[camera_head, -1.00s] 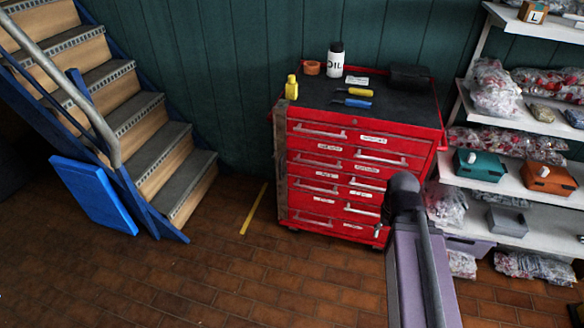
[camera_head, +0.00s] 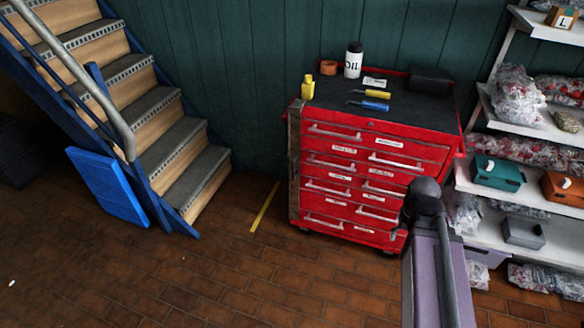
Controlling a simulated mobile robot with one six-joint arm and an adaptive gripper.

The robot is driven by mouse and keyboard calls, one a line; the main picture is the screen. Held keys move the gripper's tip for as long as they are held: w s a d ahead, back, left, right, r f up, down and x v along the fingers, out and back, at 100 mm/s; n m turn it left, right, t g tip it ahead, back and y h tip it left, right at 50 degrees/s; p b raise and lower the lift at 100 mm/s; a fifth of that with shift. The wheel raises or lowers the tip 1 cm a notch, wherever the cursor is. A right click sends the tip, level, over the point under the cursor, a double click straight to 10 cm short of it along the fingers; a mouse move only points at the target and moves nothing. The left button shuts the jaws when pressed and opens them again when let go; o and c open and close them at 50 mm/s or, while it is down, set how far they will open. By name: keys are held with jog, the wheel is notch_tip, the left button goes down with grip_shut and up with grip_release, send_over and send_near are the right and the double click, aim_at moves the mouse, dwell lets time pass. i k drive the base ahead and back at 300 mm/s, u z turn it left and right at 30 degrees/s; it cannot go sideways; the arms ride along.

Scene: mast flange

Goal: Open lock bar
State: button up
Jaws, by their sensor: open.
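The lock bar (camera_head: 294,160) is a narrow, upright grey-brown strip along the left front edge of the red tool chest (camera_head: 375,145). It runs most of the height of the drawers and appears to lie against the chest front. The chest's drawers look shut. My arm rises from the bottom right, with its dark joint in front of the chest's lower right corner. My gripper cannot be made out; it seems hidden behind that joint. Nothing of mine is seen touching the bar.
On the chest top stand a white oil bottle (camera_head: 353,60), a yellow bottle (camera_head: 308,87) and screwdrivers (camera_head: 369,106). Shelves (camera_head: 510,195) with bags and boxes are close on the right. Stairs (camera_head: 170,150) and a blue panel (camera_head: 107,187) are left. The brick floor before the chest is clear.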

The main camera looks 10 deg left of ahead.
aim_at(294, 119)
jog(key=u, duration=0.05)
jog(key=i, duration=0.95)
jog(key=z, duration=0.05)
